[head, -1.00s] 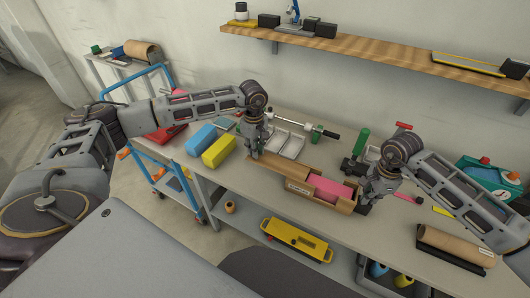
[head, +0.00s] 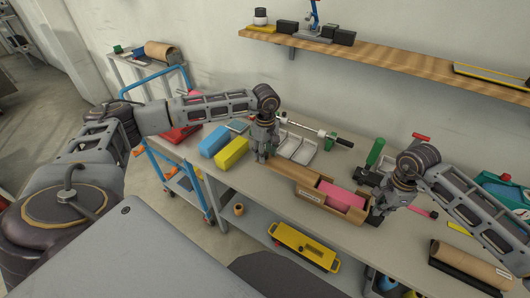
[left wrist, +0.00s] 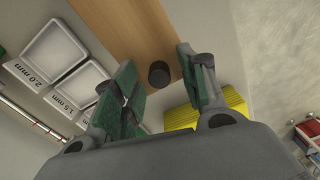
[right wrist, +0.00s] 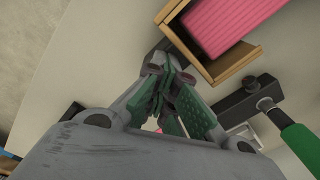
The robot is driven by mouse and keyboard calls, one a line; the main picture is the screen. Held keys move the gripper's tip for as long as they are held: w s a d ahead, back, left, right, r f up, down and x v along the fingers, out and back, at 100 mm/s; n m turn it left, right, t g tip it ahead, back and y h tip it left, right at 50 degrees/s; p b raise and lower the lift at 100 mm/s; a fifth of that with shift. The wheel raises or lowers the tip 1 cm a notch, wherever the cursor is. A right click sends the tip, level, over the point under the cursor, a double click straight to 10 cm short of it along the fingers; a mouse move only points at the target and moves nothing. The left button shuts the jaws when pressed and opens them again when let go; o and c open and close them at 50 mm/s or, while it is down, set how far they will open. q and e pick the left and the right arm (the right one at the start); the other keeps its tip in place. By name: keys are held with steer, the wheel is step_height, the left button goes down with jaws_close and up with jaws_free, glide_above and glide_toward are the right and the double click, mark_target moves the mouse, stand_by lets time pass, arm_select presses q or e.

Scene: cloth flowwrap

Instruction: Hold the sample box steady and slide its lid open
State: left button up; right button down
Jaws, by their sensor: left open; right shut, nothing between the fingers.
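The sample box (head: 316,212) is a light wooden box on the bench, open over its right part, with a pink block (head: 342,196) inside. Its wooden lid (head: 292,173) is slid out to the left. In the left wrist view the lid (left wrist: 128,25) has a dark round knob (left wrist: 159,74). My left gripper (head: 262,157) is open at the lid's left end, its fingers (left wrist: 165,80) on either side of the knob. My right gripper (head: 375,214) is shut and empty beside the box's right end; the right wrist view shows its fingertips (right wrist: 163,75) close to the box corner (right wrist: 212,72). Contact is unclear.
Blue (head: 214,141) and yellow (head: 232,153) blocks lie left of the lid. White trays (head: 297,148) stand behind it. A green-handled tool (head: 375,152) lies behind the box's right end. A brown roll (head: 470,258) lies at front right.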

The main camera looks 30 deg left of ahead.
arm_select(q)
steer(key=shift+r, duration=0.2)
arm_select(e)
steer(key=shift+d+f, duration=0.1)
steer(key=shift+f, duration=0.1)
arm_select(q)
step_height(320, 180, up, 12)
steer(key=shift+f, duration=0.15)
stand_by(0.3)
arm_select(e)
steer(key=shift+r, duration=0.2)
steer(key=shift+r, duration=0.35)
steer(key=shift+r+p, duration=1.2)
steer(key=shift+r, duration=1.4)
arm_select(q)
step_height(320, 180, up, 2)
steer(key=shift+r, duration=0.15)
arm_select(e)
step_height(320, 180, up, 12)
